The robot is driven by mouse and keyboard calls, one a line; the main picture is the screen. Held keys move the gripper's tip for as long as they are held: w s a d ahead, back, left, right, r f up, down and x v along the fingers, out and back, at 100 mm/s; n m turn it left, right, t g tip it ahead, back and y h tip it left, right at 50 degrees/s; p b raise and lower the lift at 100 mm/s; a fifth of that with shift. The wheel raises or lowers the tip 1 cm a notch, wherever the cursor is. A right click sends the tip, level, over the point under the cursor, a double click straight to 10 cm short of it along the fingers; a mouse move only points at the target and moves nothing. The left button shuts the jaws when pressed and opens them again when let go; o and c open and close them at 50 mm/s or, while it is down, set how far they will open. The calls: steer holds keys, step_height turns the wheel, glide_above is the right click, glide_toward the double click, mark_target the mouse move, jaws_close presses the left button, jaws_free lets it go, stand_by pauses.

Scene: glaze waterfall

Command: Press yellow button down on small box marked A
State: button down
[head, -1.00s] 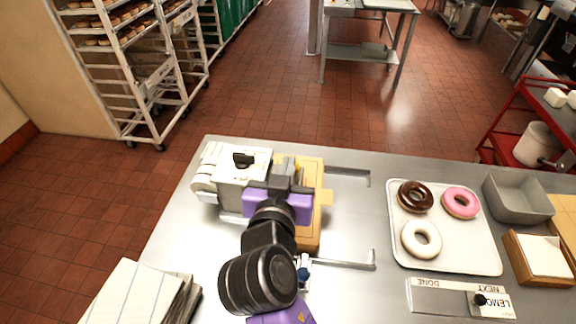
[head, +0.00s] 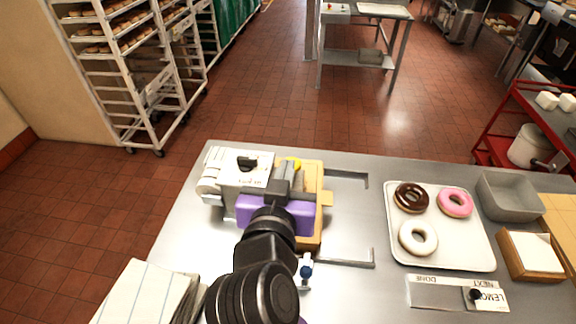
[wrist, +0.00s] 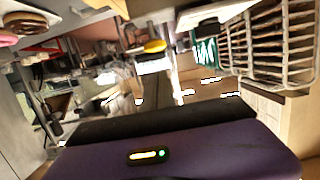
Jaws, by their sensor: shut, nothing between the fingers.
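A round yellow button (head: 293,163) shows just beyond my gripper in the head view. It also shows near the top of the wrist view (wrist: 154,46), on a pale box (wrist: 153,62). Most of that box is hidden behind my gripper in the head view, and I cannot read a letter A on it. My gripper (head: 284,181) is shut and empty, with its purple body over the metal table. Its fingers point toward the button and look close to it. I cannot tell whether they touch it.
A white machine with a black knob (head: 247,163) stands close at the gripper's left. A tan wooden tray (head: 314,230) lies under and right of it. A donut tray (head: 468,255), a grey pan (head: 510,200) and a sliding sign (head: 440,293) sit to the right.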

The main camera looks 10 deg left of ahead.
steer(key=v, duration=0.5)
steer(key=shift+r+b, duration=0.1)
steer(key=shift+b, duration=0.25)
stand_by(0.5)
